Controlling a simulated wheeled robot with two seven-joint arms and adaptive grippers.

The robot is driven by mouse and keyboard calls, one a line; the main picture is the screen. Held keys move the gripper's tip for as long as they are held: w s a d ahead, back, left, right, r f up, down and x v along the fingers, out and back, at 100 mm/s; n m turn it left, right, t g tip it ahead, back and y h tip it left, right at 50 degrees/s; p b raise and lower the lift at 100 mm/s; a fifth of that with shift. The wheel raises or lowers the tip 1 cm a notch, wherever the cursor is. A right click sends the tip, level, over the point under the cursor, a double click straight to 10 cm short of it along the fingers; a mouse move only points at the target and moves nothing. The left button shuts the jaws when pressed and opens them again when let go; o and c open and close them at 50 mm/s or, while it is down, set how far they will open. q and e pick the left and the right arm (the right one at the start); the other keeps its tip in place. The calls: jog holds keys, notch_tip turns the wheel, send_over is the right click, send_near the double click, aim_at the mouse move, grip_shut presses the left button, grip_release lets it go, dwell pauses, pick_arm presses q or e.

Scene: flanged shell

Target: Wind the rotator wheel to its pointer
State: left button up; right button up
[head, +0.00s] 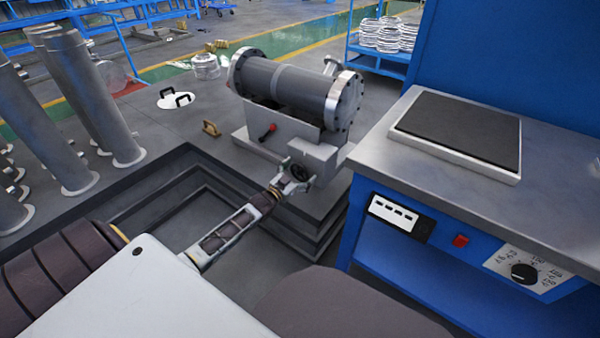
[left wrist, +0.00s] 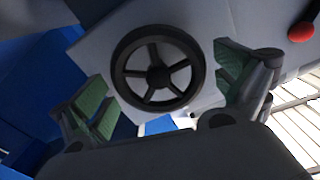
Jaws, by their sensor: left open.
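The rotator wheel (left wrist: 157,68) is a small black spoked handwheel on the grey housing of the rotator. In the left wrist view it sits between the green-padded fingers of my left gripper (left wrist: 160,92), which are open, with a gap on each side of the rim. In the head view the wheel (head: 299,172) is partly covered by my left gripper (head: 294,178), which reaches it from the lower left. I cannot make out the pointer in either view. My right gripper is not in view.
The flanged shell (head: 285,84) lies on the rotator above the wheel. A red-knobbed lever (head: 268,131) sticks out left of the wheel. A blue bench (head: 380,262) with a grey top stands close on the right. Stepped dark pit edges (head: 150,185) lie to the left.

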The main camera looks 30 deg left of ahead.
pick_arm(q)
jog(key=shift+s, duration=0.1)
jog(key=s+a, duration=0.1)
jog(key=s, duration=1)
jog(key=shift+s, duration=0.4)
dwell(0.6)
jog(key=shift+r, duration=0.1)
